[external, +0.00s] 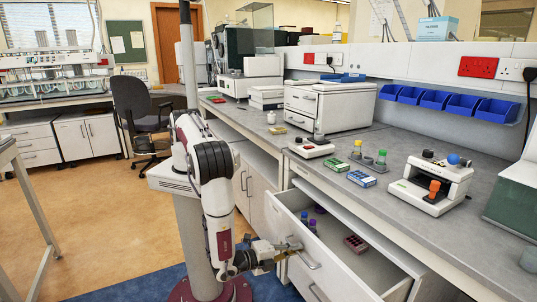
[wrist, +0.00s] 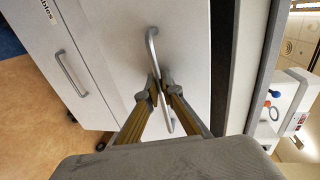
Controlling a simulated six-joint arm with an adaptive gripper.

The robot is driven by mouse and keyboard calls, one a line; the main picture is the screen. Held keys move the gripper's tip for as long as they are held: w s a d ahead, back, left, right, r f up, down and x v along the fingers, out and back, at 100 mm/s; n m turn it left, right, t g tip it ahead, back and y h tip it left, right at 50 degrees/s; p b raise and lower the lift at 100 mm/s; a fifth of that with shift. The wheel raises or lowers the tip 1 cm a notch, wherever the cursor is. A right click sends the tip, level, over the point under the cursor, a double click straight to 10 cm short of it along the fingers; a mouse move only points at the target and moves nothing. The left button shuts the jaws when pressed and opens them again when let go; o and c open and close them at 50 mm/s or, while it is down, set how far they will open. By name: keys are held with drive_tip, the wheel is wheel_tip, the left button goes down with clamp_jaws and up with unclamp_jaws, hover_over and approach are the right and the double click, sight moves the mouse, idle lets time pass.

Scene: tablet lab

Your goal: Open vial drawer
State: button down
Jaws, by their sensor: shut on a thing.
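The white drawer (external: 340,277) under the bench is pulled out, and its inside shows in the external view. Vials with purple caps (external: 312,224) and a dark red rack (external: 355,244) are in it. Its metal bar handle (wrist: 152,45) crosses the drawer front in the wrist view. My gripper (wrist: 160,86) is shut on the middle of this handle. In the external view my gripper (external: 292,248) is at the drawer front, beside the handle (external: 309,259).
Another front with a bar handle (wrist: 70,72) is beside the drawer in the wrist view. On the bench (external: 318,188) stand a white device with an orange part (external: 432,185), small boxes (external: 361,179) and capped vials. A grey chair (external: 140,105) stands behind. Open floor lies left of my base.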

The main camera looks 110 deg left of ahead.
drive_tip(key=f+v, duration=0.3)
drive_tip(key=v, duration=1)
drive_tip(key=shift+s+d, duration=0.45)
drive_tip(key=shift+d, duration=0.1)
drive_tip(key=shift+r, duration=0.1)
drive_tip(key=c, duration=2.5)
unclamp_jaws()
drive_tip(key=shift+c, duration=0.2)
drive_tip(key=v, duration=1.2)
